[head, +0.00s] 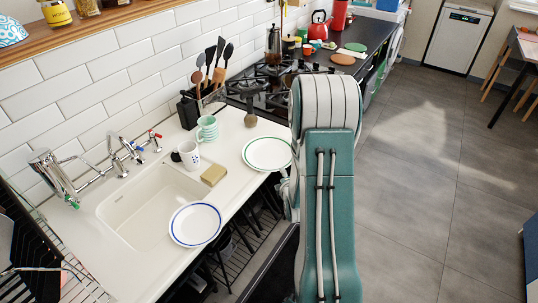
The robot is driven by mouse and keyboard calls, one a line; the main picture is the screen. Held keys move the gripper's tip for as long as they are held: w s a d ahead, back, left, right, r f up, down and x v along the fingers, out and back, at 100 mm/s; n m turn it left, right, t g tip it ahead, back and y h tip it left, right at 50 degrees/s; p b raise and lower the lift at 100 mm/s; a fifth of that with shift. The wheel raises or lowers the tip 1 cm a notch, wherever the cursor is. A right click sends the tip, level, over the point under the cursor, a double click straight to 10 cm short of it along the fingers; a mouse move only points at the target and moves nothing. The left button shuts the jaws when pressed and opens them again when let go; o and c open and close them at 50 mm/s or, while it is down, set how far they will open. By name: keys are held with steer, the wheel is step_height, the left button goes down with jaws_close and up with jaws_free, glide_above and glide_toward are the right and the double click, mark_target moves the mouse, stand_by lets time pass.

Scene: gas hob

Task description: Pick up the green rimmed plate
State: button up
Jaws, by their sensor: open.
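The green rimmed plate (267,153) lies flat on the white counter, right of the sink and near the counter's front edge. It is white with a green ring, and its right edge reaches close to my arm in the picture. My grey and green arm rises just right of the plate. My gripper is not visible; the arm's own links hide that area.
A blue rimmed plate (195,224) lies by the sink (150,205). A sponge (214,174), a white mug (189,154) and stacked green cups (207,128) stand left of the green rimmed plate. The gas hob (268,92) is behind. The floor (430,190) at right is clear.

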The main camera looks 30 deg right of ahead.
glide_toward(279, 162)
steer(key=x, duration=0.5)
steer(key=shift+w+a+f, duration=0.1)
steer(key=shift+w+a, duration=0.05)
steer(key=c, duration=0.5)
steer(key=shift+d, duration=0.2)
jaws_close()
